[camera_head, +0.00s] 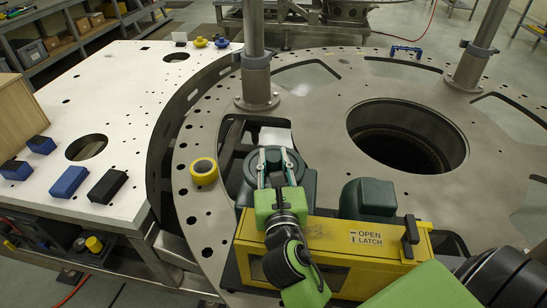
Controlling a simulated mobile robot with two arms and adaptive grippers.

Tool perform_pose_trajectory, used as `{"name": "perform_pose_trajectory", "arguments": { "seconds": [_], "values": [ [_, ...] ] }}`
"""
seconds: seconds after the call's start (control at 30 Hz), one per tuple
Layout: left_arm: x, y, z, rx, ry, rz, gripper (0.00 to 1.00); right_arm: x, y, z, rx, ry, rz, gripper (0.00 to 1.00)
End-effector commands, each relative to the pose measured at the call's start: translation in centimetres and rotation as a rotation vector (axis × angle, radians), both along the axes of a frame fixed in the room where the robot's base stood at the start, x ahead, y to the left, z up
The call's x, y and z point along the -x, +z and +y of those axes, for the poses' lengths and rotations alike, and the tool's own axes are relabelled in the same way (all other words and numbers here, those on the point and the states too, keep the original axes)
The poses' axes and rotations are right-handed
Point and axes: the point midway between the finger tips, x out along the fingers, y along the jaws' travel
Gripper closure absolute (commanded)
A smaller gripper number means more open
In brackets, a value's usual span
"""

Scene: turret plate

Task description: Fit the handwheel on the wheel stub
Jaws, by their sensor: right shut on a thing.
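My right gripper (271,163), on a green and black arm, is shut on a dark grey round thing that looks like the handwheel (249,168). The wheel's rim shows on both sides of the fingers. It is over the left end of a yellow housing (318,233) marked OPEN and LATCH, above dark green machinery. The wheel stub cannot be made out; the wheel and gripper may hide it. Whether the wheel touches anything below cannot be told. My left gripper is not in view.
The housing sits on a large round metal plate (305,95) with a big round hole (407,135) and upright posts (254,50). A yellow ring (204,170) lies left of the wheel. A dark green rounded block (368,199) stands right. Blue and black blocks (108,186) lie on the white table (130,110).

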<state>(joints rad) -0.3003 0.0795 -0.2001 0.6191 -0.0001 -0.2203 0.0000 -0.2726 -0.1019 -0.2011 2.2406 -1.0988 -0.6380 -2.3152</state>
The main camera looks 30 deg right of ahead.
Motion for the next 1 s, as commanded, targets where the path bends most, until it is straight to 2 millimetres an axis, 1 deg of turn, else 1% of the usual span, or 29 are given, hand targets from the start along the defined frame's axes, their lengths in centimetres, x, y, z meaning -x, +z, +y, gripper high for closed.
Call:
{"name": "perform_pose_trajectory", "arguments": {
  "seconds": [0.47,0.77,1.0],
  "values": [
    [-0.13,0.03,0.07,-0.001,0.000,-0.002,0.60,-0.01,0.22,0.02,0.001,0.001,-0.005,1.00],
    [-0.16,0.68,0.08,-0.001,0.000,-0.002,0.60,0.03,0.30,0.05,0.002,0.002,-0.004,1.00],
    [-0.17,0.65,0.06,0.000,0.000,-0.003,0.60,0.05,0.20,0.04,0.002,0.001,-0.005,1.00]
  ]
}}
